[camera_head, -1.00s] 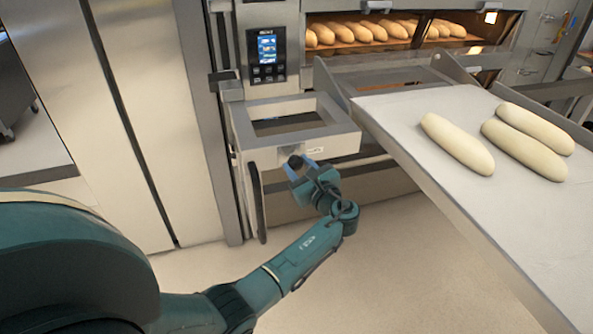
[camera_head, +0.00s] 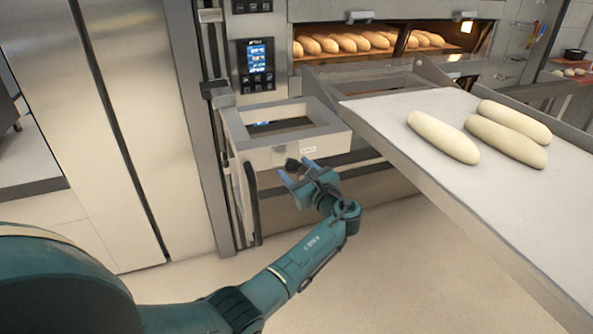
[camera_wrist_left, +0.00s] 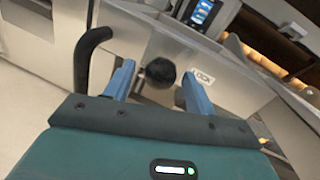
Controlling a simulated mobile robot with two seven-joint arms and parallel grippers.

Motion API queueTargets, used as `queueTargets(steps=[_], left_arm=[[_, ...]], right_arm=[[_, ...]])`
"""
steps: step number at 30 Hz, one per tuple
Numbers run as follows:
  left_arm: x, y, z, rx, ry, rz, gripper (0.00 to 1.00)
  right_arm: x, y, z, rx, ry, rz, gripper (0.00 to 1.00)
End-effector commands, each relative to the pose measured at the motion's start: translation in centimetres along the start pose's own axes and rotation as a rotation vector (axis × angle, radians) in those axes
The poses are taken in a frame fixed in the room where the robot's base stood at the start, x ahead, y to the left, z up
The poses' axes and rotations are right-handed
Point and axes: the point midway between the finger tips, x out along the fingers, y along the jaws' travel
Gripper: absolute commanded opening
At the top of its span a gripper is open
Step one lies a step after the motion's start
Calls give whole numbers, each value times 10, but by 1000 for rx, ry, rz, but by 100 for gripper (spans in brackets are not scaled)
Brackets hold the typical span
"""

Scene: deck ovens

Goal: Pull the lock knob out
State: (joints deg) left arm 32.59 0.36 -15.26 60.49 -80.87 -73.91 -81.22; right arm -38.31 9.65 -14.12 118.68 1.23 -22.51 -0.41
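The lock knob (camera_head: 292,165) is a round black knob on the front of the pale metal frame under the oven control panel. It also shows in the left wrist view (camera_wrist_left: 160,73), in the gap between my fingers. My left gripper (camera_head: 296,171) is open, its blue fingers pointing at the knob. In the left wrist view the fingers (camera_wrist_left: 158,80) stand to either side of the knob with gaps. I cannot tell how deep the knob sits between them. My right gripper is out of view.
A dark vertical handle (camera_head: 253,203) stands left of the knob, close to my left finger in the wrist view (camera_wrist_left: 84,60). A sloping loader board (camera_head: 470,185) with three pale loaves projects at the right. Loaves (camera_head: 350,43) lie in the lit oven. The floor below is clear.

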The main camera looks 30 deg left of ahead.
Motion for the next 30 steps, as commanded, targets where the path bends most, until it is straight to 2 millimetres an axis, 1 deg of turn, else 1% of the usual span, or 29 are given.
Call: queueTargets(steps=[8, 11, 14, 24, 27, 30], left_arm=[[0, 0, 1, -2, -1, -1, 59], [-6, 0, 0, -1, 0, -2, 59], [-20, -1, -1, -4, 2, -3, 59], [-95, 0, -2, -2, 3, -3, 59], [-111, 0, -1, -2, 2, -2, 59], [-123, 0, -1, 0, 2, -1, 59]], right_arm=[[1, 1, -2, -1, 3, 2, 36], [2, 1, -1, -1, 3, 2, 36], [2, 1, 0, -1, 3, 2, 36], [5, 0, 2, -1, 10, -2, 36], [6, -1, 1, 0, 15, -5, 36], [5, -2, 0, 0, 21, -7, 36]])
